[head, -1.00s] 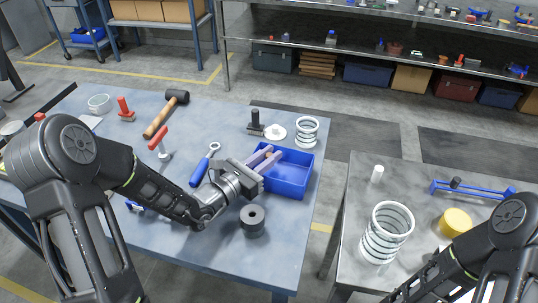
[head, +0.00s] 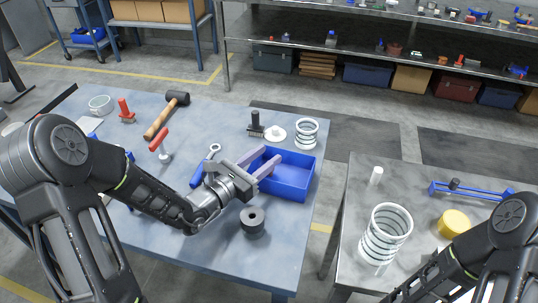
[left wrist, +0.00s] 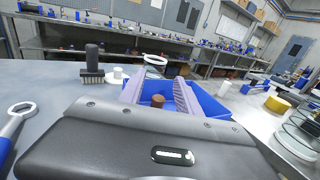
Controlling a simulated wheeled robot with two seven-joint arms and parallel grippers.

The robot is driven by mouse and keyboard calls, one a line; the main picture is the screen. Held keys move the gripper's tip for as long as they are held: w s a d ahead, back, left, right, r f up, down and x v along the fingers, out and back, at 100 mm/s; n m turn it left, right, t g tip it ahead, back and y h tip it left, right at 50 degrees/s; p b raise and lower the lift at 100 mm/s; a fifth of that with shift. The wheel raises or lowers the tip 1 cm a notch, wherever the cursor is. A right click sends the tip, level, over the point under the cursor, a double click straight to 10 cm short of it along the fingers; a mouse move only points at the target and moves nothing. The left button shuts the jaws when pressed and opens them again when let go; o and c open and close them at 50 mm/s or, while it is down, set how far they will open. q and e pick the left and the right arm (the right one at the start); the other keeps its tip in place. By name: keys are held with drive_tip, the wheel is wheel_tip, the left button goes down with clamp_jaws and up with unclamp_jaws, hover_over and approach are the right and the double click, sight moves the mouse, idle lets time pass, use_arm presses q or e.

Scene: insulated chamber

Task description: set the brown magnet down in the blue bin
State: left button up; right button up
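The blue bin (head: 291,188) sits near the right edge of the blue-grey table. My left gripper (head: 271,154) is open, with its two pale purple fingers spread and reaching over the bin's left side. In the left wrist view a small brown magnet (left wrist: 157,101) shows between the spread fingers, apart from both, inside the blue bin (left wrist: 208,103). Its lower part is hidden by my gripper body, so I cannot see what it rests on. The magnet is hidden in the head view. My right gripper is out of view.
A dark grey ring-shaped cylinder (head: 252,221) stands just below my left gripper. A black brush (head: 256,128), a white disc (head: 275,134) and a white coil (head: 306,133) stand behind the bin. A blue-handled tool (head: 197,174) lies left of the gripper.

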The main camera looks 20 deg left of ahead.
use_arm(q)
drive_tip(key=b+v, duration=0.1)
drive_tip(key=v, duration=0.7)
drive_tip(key=shift+s+a+r+p, duration=0.25)
drive_tip(key=shift+s+r+p, duration=0.15)
drive_tip(key=shift+p, duration=0.65)
drive_tip(key=shift+s+a+f+p, duration=0.25)
drive_tip(key=shift+s+p, duration=0.25)
drive_tip(key=shift+p, duration=0.05)
drive_tip(key=shift+s+f, duration=0.15)
